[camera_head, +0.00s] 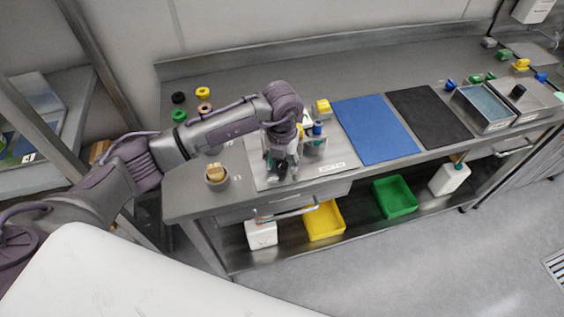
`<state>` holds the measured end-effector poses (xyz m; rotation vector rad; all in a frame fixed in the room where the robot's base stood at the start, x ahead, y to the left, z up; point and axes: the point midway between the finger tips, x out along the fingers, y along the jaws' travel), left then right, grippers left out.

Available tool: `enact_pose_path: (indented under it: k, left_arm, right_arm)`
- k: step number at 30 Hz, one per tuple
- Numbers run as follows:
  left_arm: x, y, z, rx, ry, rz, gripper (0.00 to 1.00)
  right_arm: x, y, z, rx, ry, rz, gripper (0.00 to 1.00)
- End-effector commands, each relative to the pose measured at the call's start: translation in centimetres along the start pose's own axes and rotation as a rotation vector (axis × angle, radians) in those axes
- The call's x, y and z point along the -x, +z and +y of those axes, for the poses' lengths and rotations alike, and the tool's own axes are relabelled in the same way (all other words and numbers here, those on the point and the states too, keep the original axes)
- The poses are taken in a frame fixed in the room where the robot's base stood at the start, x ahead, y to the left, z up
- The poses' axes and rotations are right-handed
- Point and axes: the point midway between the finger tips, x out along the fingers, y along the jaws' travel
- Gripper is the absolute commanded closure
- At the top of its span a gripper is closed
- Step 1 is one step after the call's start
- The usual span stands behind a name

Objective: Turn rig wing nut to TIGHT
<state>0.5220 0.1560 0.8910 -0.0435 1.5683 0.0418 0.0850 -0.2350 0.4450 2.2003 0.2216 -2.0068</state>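The piston filler rig (316,146) stands on a light grey plate (340,158) on the steel bench, with yellow and blue parts showing at its top. My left arm reaches over the bench from the left. My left gripper (277,168) points down at the front left of the rig and hides part of it. Its dark fingers are small and overlap the rig, so I cannot tell their opening or whether they touch anything. I cannot make out the wing nut. My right gripper is not in view.
A blue mat (376,130) and a black mat (430,115) lie right of the plate. A metal basin (483,107) is further right. A small round pot (216,176) stands at the left front edge. Yellow (324,221) and green (395,196) bins sit below.

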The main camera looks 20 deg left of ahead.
Motion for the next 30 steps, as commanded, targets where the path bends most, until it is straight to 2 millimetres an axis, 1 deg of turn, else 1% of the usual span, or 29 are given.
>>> enact_pose_path:
  k: [10,14,17,23,24,25,30]
  left_arm:
    - [-0.1,0.0,0.2,0.006,0.004,0.001,0.41]
    - [0.1,-0.1,0.1,0.062,0.003,0.004,0.41]
    - [0.4,-0.2,0.0,0.175,0.002,0.007,0.41]
    - [0.5,-0.3,-0.3,0.531,0.001,0.010,0.41]
    - [0.7,0.1,-0.1,0.542,0.000,0.000,0.41]
    - [1.1,0.1,-0.1,0.536,0.001,-0.003,0.41]
    - [4.2,0.1,-0.1,0.532,0.000,-0.004,0.41]
  right_arm:
    - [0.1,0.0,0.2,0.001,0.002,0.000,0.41]
    - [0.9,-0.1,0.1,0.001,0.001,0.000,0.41]
    - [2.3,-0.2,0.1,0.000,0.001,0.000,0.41]
    - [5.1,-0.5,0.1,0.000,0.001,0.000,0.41]
    - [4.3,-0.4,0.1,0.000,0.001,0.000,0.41]
    - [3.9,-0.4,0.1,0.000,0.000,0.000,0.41]
    - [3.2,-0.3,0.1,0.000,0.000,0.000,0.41]
